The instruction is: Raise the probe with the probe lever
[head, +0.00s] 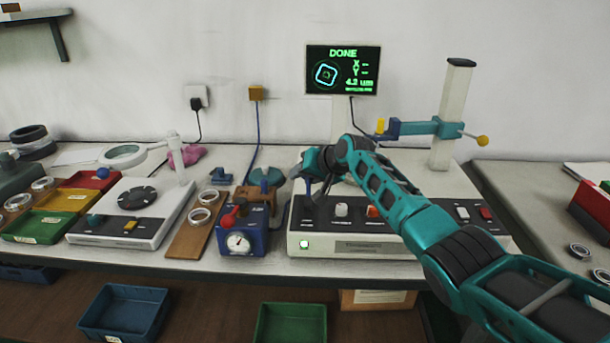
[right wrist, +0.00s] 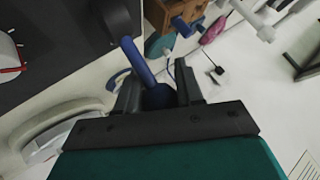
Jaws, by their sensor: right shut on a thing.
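My right gripper (head: 309,182) is over the left part of the measuring machine's front panel (head: 350,243). In the right wrist view my gripper (right wrist: 160,92) is shut on the blue ball end of the probe lever. The lever's blue rod (right wrist: 138,62) runs from the ball to a dark pivot (right wrist: 112,18). In the head view the gripper mostly hides the lever. A teal cross arm (head: 420,128) with a blue end sits on the machine's column (head: 452,105). The probe tip is hidden behind my arm. My left gripper is out of view.
The screen (head: 343,70) reads DONE and 4.2 um. A blue gauge block (head: 240,238) stands just left of the machine, beside a wooden board with rings (head: 200,216). A white magnifier unit (head: 133,218) stands farther left. Another table with rings (head: 579,251) is at right.

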